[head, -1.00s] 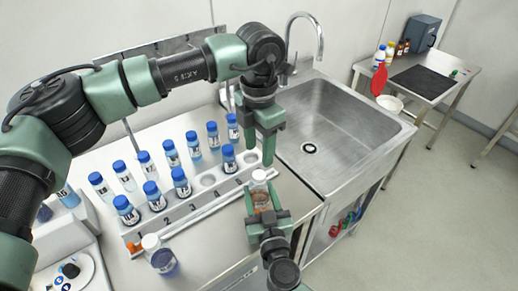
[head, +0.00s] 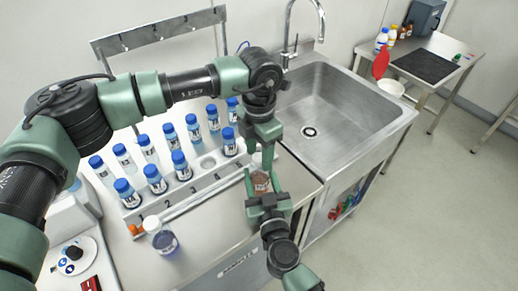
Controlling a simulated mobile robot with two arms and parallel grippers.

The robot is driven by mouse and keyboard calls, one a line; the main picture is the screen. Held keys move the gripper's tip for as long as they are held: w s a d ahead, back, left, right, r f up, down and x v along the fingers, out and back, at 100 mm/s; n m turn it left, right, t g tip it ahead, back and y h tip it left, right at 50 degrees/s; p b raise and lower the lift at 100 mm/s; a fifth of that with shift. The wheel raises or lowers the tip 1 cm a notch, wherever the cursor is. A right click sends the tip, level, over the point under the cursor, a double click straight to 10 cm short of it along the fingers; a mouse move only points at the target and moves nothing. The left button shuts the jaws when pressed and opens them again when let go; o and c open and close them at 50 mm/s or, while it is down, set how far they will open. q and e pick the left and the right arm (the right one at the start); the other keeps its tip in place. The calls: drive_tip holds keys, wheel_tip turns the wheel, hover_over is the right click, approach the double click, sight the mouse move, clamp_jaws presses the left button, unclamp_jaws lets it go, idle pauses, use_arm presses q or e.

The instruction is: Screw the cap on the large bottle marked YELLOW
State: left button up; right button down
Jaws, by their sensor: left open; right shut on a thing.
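My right gripper (head: 264,194), reaching up from the bottom, is shut on a bottle (head: 261,181) with brownish contents and a label too small to read. The bottle stands upright at the bench's front right. My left gripper (head: 263,150) points down over the bottle's top, with its jaws open and its fingers at the neck. It hides most of the top, so I cannot tell whether a cap sits on it. I cannot make out the marking YELLOW on any bottle.
A rack (head: 190,194) holds several blue-capped bottles, left of my grippers. A white-capped bottle (head: 162,238) with purple-blue liquid stands in front of it. The sink (head: 345,125) is behind right. A side table (head: 425,65) stands farther right.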

use_arm(q)
drive_tip(key=shift+c, duration=0.3)
clamp_jaws()
drive_tip(key=shift+o, duration=1.1)
unclamp_jaws()
drive_tip(key=shift+r, duration=0.1)
wheel_tip(320, 180, up, 12)
